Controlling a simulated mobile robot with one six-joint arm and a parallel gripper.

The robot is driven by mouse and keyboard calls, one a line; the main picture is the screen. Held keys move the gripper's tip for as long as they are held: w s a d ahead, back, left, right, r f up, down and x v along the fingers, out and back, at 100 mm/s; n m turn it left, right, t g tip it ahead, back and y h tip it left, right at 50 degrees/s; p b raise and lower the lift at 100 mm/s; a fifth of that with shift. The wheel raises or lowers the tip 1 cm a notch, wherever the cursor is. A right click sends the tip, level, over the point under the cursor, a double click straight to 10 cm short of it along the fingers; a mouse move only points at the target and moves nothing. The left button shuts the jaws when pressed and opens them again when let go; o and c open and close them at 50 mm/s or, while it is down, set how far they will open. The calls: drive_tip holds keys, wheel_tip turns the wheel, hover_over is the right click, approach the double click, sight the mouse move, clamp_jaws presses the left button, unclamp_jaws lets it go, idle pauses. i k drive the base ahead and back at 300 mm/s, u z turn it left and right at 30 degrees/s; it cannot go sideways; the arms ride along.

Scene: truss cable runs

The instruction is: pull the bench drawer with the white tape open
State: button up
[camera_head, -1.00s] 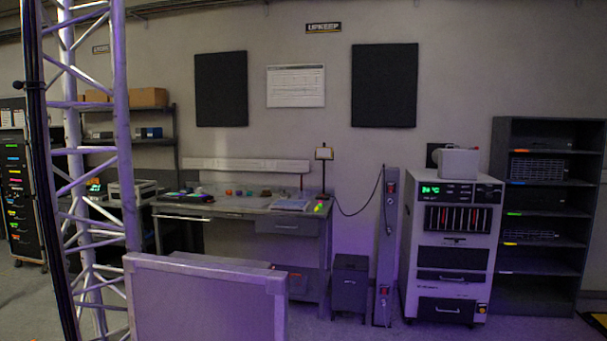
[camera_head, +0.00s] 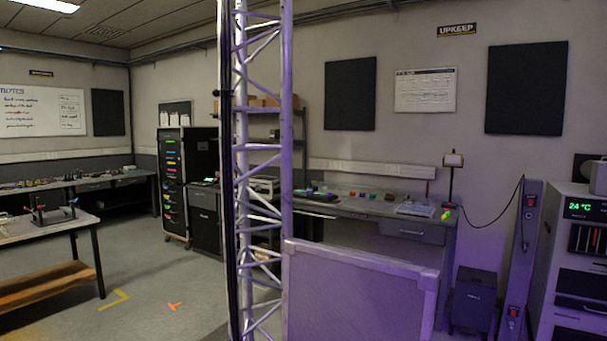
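A grey workbench (camera_head: 372,208) stands against the back wall, right of the truss. Its right-hand drawer (camera_head: 411,232) looks shut and has a pale handle strip. The left part of its front is partly hidden by the truss and a grey flight case. A second bench (camera_head: 75,181) runs along the left wall, with shut-looking drawer fronts (camera_head: 95,187) under its top. I cannot make out white tape on any drawer from here. My gripper is not in view.
A lattice truss (camera_head: 262,150) with a dark cable stands in front of me. The flight case (camera_head: 350,300) blocks the way to the back bench. A work table (camera_head: 40,228) is at left. Floor (camera_head: 165,285) between table and truss is open, with tape marks.

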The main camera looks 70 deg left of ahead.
sight(126, 180)
drive_tip(key=u, duration=0.65)
drive_tip(key=k, duration=0.1)
drive_tip(key=u, duration=2.8)
drive_tip(key=k, duration=0.8)
drive_tip(key=z, duration=0.15)
drive_tip(key=i, duration=0.95)
drive_tip(key=u, duration=0.2)
